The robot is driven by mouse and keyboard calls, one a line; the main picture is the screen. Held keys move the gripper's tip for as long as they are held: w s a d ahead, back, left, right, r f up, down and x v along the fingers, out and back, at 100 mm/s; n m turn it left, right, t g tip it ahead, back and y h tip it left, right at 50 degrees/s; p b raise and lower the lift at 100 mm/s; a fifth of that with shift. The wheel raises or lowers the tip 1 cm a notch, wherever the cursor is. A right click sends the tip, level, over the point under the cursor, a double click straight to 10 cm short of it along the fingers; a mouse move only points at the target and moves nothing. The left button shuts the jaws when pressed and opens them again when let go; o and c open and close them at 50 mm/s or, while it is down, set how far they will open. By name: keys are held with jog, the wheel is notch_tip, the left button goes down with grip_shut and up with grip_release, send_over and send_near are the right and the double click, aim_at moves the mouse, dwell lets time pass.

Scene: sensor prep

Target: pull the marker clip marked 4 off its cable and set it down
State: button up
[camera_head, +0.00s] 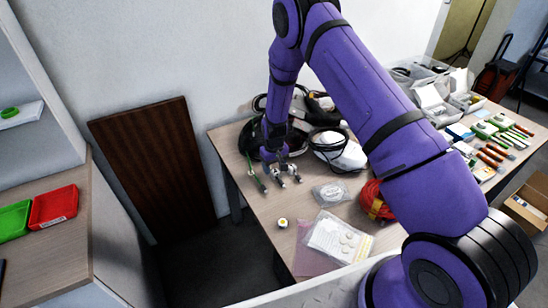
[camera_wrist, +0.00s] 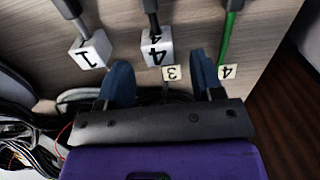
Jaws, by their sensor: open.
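In the wrist view a white block clip (camera_wrist: 156,50) marked 4 sits on the middle dark cable (camera_wrist: 152,18). Another white block marked 1 (camera_wrist: 90,50) sits on the grey cable (camera_wrist: 72,10) to its left. My gripper (camera_wrist: 162,82) is open and empty, its two blue fingers apart just below the block marked 4. I cannot tell whether they touch it. A pale tag marked 3 (camera_wrist: 169,73) shows between the fingers. A pale tag marked 4 (camera_wrist: 228,72) lies by the green cable (camera_wrist: 228,35). In the head view my gripper (camera_head: 280,172) is over the table's left part.
On the table (camera_head: 262,212), a clear lidded dish (camera_head: 331,193), a red cable coil (camera_head: 372,200), a small round yellow-and-white item (camera_head: 282,223) and a clear bag (camera_head: 340,238) lie nearby. Black and white equipment (camera_head: 340,150) stands behind. Dark loose cables (camera_wrist: 25,145) show lower left in the wrist view.

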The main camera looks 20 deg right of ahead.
jog(key=shift+f, duration=1.35)
jog(key=c, duration=1)
